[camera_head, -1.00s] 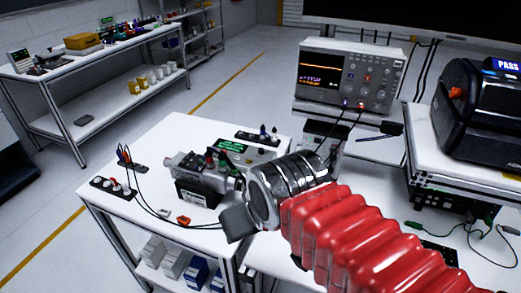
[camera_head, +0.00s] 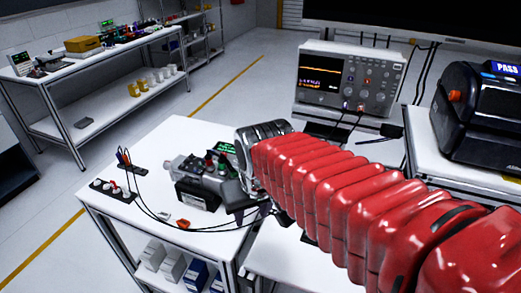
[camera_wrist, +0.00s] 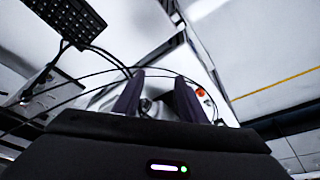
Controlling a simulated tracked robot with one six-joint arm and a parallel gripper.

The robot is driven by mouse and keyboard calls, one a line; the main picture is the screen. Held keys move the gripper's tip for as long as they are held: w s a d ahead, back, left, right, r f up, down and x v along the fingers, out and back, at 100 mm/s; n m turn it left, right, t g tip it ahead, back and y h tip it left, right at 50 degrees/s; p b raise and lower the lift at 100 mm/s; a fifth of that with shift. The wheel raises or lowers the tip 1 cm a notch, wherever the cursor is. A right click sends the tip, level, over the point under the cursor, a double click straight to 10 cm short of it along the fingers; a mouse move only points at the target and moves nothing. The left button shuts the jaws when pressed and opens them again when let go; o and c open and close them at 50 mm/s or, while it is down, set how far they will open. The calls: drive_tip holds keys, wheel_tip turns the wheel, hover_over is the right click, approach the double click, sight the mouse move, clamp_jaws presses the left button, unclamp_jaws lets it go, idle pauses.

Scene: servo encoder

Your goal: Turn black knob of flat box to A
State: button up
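The flat box with a green display (camera_head: 228,148) lies at the back of the white bench, mostly hidden behind my arm and a grey device. I cannot make out its black knob in the head view. My gripper (camera_head: 240,212) is at the right side of the bench, in front of the flat box, partly hidden by my red arm sleeve. In the wrist view, my gripper's two dark fingers (camera_wrist: 160,80) stand apart. Something small and roundish shows between them near their base; I cannot tell what it is.
The grey device on a black base (camera_head: 198,194) stands close left of my gripper. An oscilloscope (camera_head: 350,80) stands behind. The bench's front left is mostly clear.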

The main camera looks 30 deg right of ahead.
drive_tip(key=w+d+m, duration=0.2)
drive_tip(key=w+d, duration=0.3)
drive_tip(key=w, duration=0.4)
drive_tip(key=w+d+m+h, duration=0.1)
drive_tip(key=w+d, duration=0.4)
drive_tip(key=w, duration=0.5)
drive_tip(key=w+d+r+m+h, duration=0.1)
drive_tip(key=w+d+m, duration=0.2)
drive_tip(key=w+d, duration=0.3)
drive_tip(key=w, duration=0.4)
drive_tip(key=shift+w, duration=0.15)
drive_tip(key=shift+d, duration=0.1)
drive_tip(key=x, duration=1.3)
drive_tip(key=shift+w+d+f, duration=0.1)
drive_tip(key=shift+d+f, duration=0.15)
drive_tip(key=shift+f, duration=0.1)
drive_tip(key=shift+c, duration=0.5)
clamp_jaws()
